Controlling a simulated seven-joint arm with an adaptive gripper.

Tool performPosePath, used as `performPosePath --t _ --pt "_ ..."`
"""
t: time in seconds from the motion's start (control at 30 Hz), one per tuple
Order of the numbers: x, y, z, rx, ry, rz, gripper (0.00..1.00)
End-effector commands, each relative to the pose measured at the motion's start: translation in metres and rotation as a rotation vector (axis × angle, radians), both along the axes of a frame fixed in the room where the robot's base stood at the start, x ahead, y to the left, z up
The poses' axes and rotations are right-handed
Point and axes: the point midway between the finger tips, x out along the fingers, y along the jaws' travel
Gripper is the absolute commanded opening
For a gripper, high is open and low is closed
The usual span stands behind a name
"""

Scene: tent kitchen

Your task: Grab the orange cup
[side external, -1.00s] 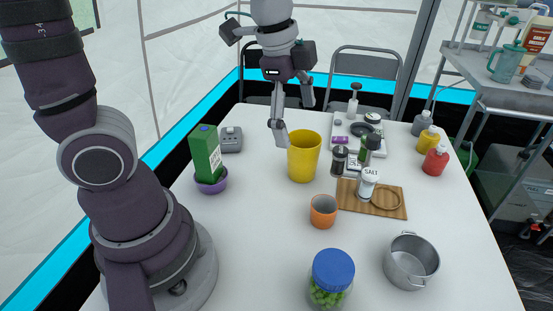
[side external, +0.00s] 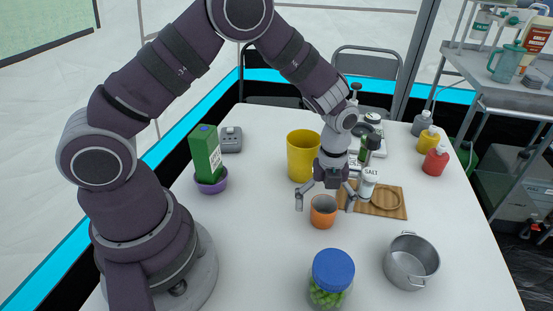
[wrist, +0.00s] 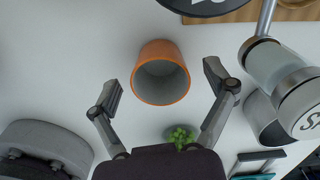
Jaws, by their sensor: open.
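The orange cup (side external: 323,212) stands upright on the white table in the side view. It has a grey inside and shows near the middle of the wrist view (wrist: 160,74). My gripper (side external: 325,204) is open and points down just above the cup. Its two fingers are spread, one on each side of the cup in the side view. In the wrist view my gripper's fingers (wrist: 164,84) frame the cup with gaps on both sides, and nothing is held.
A yellow cup (side external: 302,160) stands behind my gripper. A salt shaker (side external: 367,185) and wooden board (side external: 394,212) are close on the right. A metal pot (side external: 411,264) and blue-lidded jar (side external: 333,270) stand nearer the front. Table left of the orange cup is clear.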

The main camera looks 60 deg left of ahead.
Motion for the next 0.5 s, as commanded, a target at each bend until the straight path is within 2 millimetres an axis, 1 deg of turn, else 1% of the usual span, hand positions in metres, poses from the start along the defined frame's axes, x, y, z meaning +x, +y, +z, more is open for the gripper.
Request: performPosePath --t 0.07,0.2,0.23,0.5 --pt "0.0002 0.0000 -0.0032 -0.001 -0.001 0.000 0.83" --pt "0.0005 -0.0002 -0.0028 0.000 -0.002 0.000 0.83" --pt "0.0004 -0.0001 -0.0027 0.000 -0.002 0.000 0.82" --pt "0.0004 -0.0001 -0.0025 -0.001 -0.002 0.000 0.47"
